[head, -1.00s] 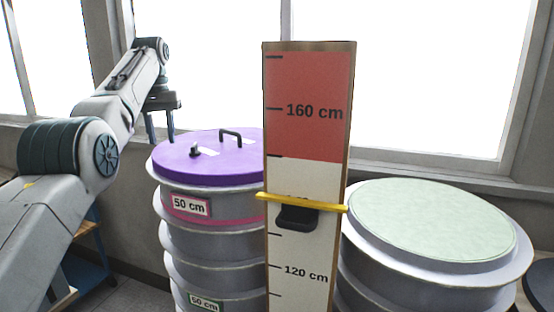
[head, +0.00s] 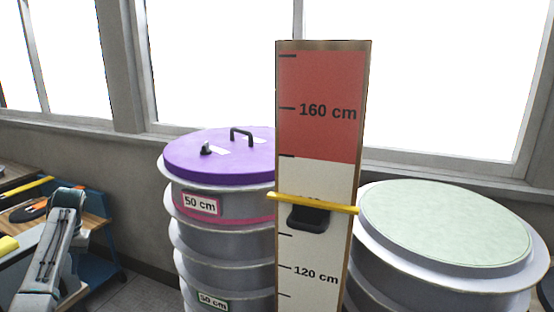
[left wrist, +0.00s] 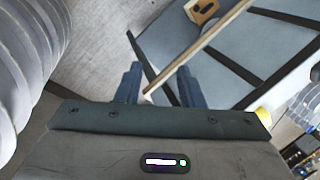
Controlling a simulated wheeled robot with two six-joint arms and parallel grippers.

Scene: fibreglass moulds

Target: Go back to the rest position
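My left arm is folded low at the lower left of the head view, with its forearm pointing up beside a workbench; its fingers cannot be made out there. In the left wrist view my left gripper (left wrist: 158,74) has its two dark fingers apart with nothing held between them. Beyond the fingers are grey floor and a long wooden edge. My right gripper and right arm are in neither view.
A stack of ringed moulds with a purple lid (head: 225,165) stands mid-left, behind a height board (head: 318,105) with a yellow slider (head: 335,205). A mould with a pale green top (head: 445,225) stands right. A workbench (head: 92,222) with tools is at far left.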

